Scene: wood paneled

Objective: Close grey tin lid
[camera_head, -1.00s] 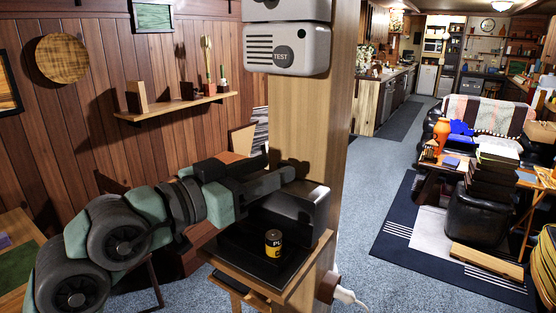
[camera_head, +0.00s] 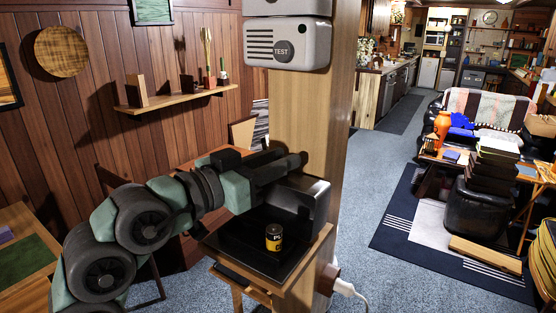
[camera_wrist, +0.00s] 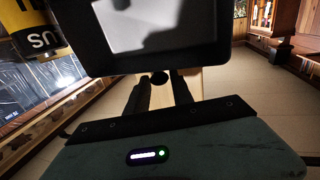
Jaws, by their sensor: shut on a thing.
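The tin is a dark, shallow box (camera_head: 236,244) on the wooden shelf, with its lid (camera_head: 317,208) standing raised at the right, so the tin is open. In the wrist view the lid (camera_wrist: 95,50) shows as a dark rim around a pale grey panel. A yellow and black can (camera_head: 274,238) stands upright in the tin area; part of it shows at the upper left of the wrist view (camera_wrist: 32,35). My gripper (camera_head: 298,162) is at the lid's upper edge. In the wrist view its fingers (camera_wrist: 160,80) close together at the lid's rim; the exact contact is partly hidden.
The tin stands on a wooden shelf (camera_head: 290,282) against a wooden post (camera_head: 302,120). A grey box marked TEST (camera_head: 290,45) hangs on the post above my gripper. A white plug (camera_head: 345,288) sits at the post's lower right. A wall shelf (camera_head: 180,103) is behind my arm.

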